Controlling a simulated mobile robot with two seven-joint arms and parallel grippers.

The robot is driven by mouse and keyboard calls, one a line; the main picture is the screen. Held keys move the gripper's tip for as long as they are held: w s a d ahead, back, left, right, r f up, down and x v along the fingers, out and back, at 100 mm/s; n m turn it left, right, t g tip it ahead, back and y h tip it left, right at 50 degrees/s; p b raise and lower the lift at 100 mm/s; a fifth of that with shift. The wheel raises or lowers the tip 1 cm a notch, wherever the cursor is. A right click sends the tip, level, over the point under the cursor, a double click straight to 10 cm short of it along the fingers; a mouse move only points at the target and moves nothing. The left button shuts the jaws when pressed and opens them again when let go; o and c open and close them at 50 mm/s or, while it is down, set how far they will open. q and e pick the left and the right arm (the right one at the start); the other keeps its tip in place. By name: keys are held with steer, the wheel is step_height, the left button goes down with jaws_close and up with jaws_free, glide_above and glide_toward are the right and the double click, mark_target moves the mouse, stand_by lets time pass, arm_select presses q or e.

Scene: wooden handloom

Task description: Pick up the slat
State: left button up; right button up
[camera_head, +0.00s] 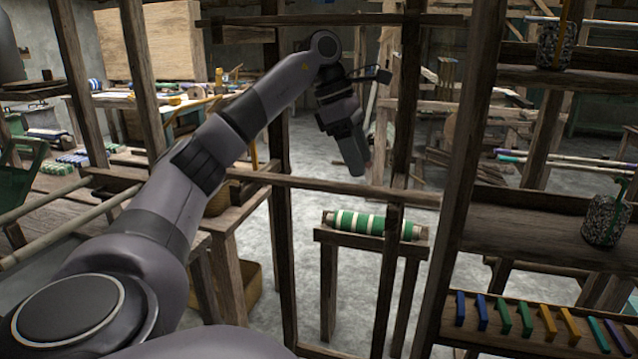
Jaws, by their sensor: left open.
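My left gripper (358,172) hangs pointing down at the end of my left arm, in the upper middle of the view. It is seen from the side, with nothing visible held in it. It is above and behind a roll with green and white bands (372,224) on a small wooden stand. No single piece stands out clearly as the slat. Several long thin sticks (580,160) with coloured parts lie at the right, well apart from the gripper. My right gripper is not in view.
Upright posts and a horizontal wooden beam (300,184) of the loom frame cross the space around my left arm. A shelf at lower right holds several small coloured pieces (504,314). Speckled jars (606,220) stand on the right shelves. Grey floor shows between the posts.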

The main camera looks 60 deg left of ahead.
mark_target(388, 191)
arm_select(q)
steer(key=shift+w+d, duration=1)
steer(key=shift+d, duration=0.25)
steer(key=x, duration=0.5)
steer(key=shift+w, duration=0.1)
jaws_close()
